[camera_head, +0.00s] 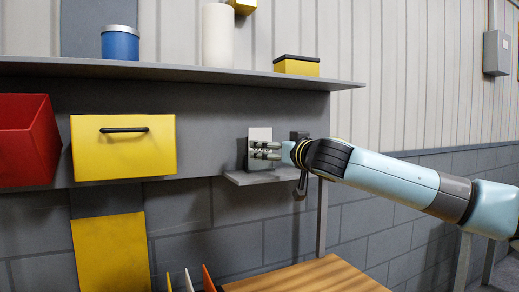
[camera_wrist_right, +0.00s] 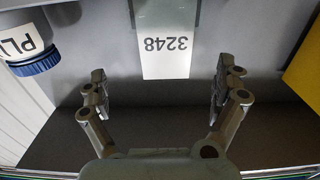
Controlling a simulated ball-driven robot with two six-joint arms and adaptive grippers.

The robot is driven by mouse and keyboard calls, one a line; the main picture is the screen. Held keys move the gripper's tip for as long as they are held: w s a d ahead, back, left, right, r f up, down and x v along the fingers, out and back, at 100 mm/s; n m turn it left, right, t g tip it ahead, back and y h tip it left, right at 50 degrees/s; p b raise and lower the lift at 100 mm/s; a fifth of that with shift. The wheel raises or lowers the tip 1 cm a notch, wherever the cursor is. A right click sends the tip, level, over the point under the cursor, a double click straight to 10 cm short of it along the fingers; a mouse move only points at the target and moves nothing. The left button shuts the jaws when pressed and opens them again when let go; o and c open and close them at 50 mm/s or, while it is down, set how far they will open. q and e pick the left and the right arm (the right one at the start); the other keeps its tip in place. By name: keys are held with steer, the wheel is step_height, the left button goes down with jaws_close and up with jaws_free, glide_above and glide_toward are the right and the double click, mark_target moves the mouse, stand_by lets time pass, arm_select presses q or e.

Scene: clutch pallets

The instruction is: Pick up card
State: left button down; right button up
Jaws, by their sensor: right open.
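A white card (camera_head: 260,133) stands upright on a small grey ledge (camera_head: 240,178) below the long shelf. In the right wrist view the card (camera_wrist_right: 167,62) shows the printed number 3248, upside down. My right gripper (camera_head: 258,150) reaches in from the right and covers the middle of the card in the head view. In the right wrist view my right gripper (camera_wrist_right: 163,92) is open, with a finger to each side of the card's line and nothing between them. The card lies just beyond the fingertips. My left gripper is not in view.
A yellow drawer (camera_head: 123,150) and a red bin (camera_head: 25,142) are left of the ledge. The long shelf (camera_head: 180,72) above holds a blue can (camera_head: 120,44), a white cylinder (camera_head: 217,35) and a yellow box (camera_head: 297,66). A wooden surface (camera_head: 310,278) is below.

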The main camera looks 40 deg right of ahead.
steer(key=shift+w, duration=0.5)
steer(key=p+x, duration=0.3)
steer(key=x, duration=0.1)
steer(key=shift+w+a+r, duration=0.15)
steer(key=shift+a+r, duration=0.05)
steer(key=shift+r, duration=0.15)
steer(key=shift+w+f, duration=0.1)
steer(key=shift+w, duration=0.25)
steer(key=shift+w+d, duration=0.1)
steer(key=shift+c, duration=0.8)
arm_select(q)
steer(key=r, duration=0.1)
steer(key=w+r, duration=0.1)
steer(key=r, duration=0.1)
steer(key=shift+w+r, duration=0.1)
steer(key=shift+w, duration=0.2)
arm_select(e)
steer(key=c, duration=0.8)
